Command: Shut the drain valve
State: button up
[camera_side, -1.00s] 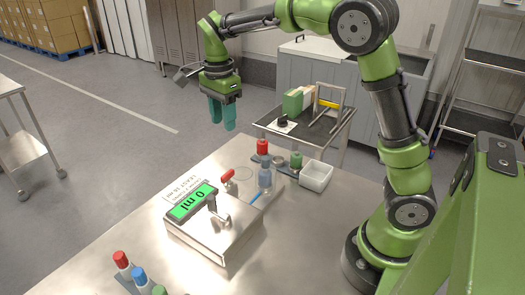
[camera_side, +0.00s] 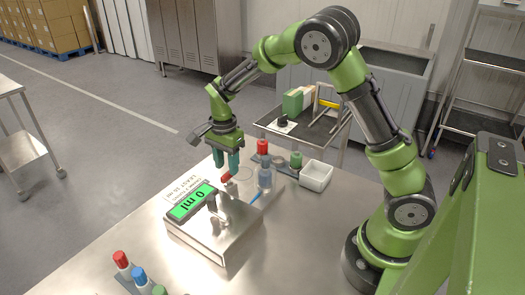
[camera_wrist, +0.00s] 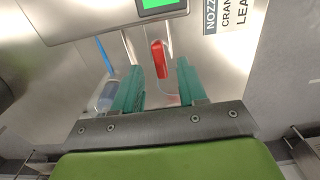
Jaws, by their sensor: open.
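A red lever handle (camera_side: 226,177), likely the drain valve, stands behind the metal box with the display. In the wrist view the red handle (camera_wrist: 158,58) lies just ahead of the fingertips, roughly midway between them. My gripper (camera_side: 227,167) is open, its teal fingers pointing down just above the handle. It also shows in the wrist view (camera_wrist: 160,85), with nothing held between the fingers. I cannot tell whether a finger touches the handle. The metal box (camera_side: 232,238) has a green display (camera_side: 192,202) reading 0 ml and a metal crank (camera_side: 215,210) on top.
A blue-tinted bottle (camera_side: 265,180) with a blue tube stands right of the handle. More capped bottles (camera_side: 122,260) stand front left. The table's right front is clear.

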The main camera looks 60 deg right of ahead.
aim_at(228, 179)
jog(key=shift+f, duration=1.3)
grip_shut()
